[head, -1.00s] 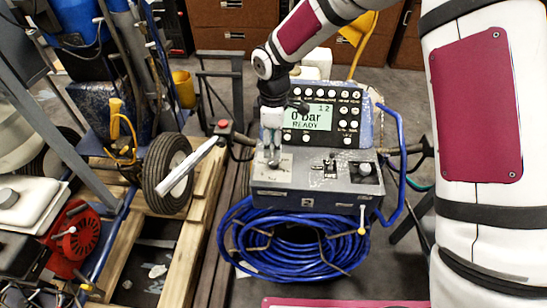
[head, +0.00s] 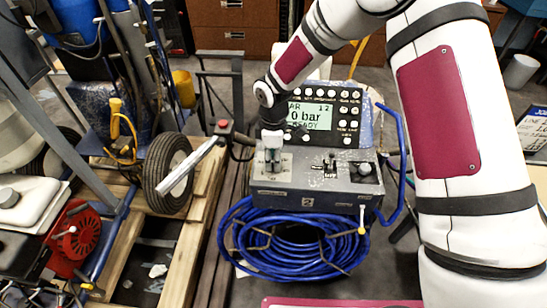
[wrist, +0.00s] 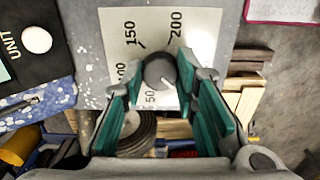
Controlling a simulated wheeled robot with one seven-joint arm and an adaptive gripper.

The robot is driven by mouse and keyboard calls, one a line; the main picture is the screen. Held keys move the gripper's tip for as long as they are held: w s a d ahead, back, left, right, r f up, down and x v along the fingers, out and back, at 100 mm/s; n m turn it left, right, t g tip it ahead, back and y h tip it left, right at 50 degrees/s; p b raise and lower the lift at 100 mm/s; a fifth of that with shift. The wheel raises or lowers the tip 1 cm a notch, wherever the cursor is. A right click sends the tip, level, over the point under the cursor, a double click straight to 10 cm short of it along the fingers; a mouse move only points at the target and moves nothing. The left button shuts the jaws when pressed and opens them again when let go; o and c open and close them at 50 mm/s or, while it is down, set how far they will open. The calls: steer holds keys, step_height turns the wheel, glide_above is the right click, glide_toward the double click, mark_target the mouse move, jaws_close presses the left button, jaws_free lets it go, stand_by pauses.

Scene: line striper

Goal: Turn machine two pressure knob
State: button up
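Machine two is a grey control box (head: 310,180) with a "2" plate on its front and a lit display (head: 308,117) reading "0 bar". Its pressure knob (wrist: 159,72) is a round dark grey knob with a light pointer mark, on a white dial plate (wrist: 130,40) numbered 50 to 200. My gripper (head: 272,165) points down over the left of the panel and hides most of the knob in the head view. In the wrist view my gripper (wrist: 160,66) is open, with its teal-padded fingers on either side of the knob; I cannot tell whether they touch it.
Another round knob (head: 365,169) and a small black switch (head: 330,167) sit to the right on the same panel. A blue hose coil (head: 295,240) hangs below the box. A cart wheel (head: 168,172) and wooden pallet (head: 205,190) stand to the left.

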jaws_close()
steer(key=shift+m, duration=0.3)
steer(key=m+b, duration=0.1)
steer(key=m, duration=0.4)
steer(key=m+b, duration=0.1)
steer(key=m, duration=0.5)
steer(key=shift+m, duration=0.3)
steer(key=o, duration=1)
jaws_free()
steer(key=shift+o, duration=0.2)
